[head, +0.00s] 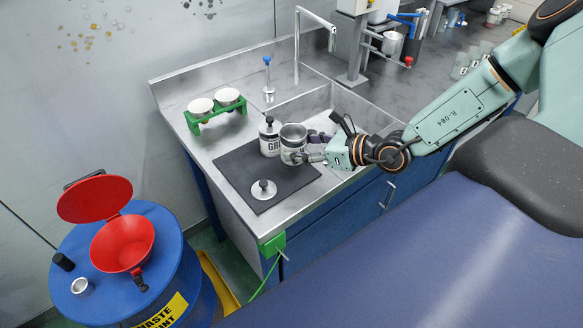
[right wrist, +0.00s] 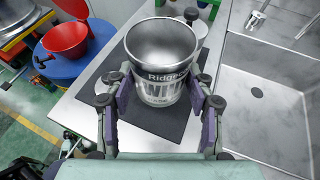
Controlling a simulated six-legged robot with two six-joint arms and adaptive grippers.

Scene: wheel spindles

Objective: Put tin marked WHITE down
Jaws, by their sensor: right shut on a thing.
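The open-topped metal tin with a partly hidden label, seemingly WHITE, (head: 293,135) is upright over the dark mat (head: 232,165) beside the sink. In the right wrist view the tin (right wrist: 160,45) looks empty inside. My right gripper (head: 302,157) is shut on its sides, with a finger on either side in the wrist view (right wrist: 162,88). I cannot tell whether the tin's base touches the mat. My left gripper is not in view.
A lidded tin with letters starting GR (head: 269,138) stands close behind the held tin. A loose knobbed lid (head: 263,190) lies on the mat's front part. A green rack (head: 215,112) holds two white-topped cups. The sink (right wrist: 270,90) is to the right.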

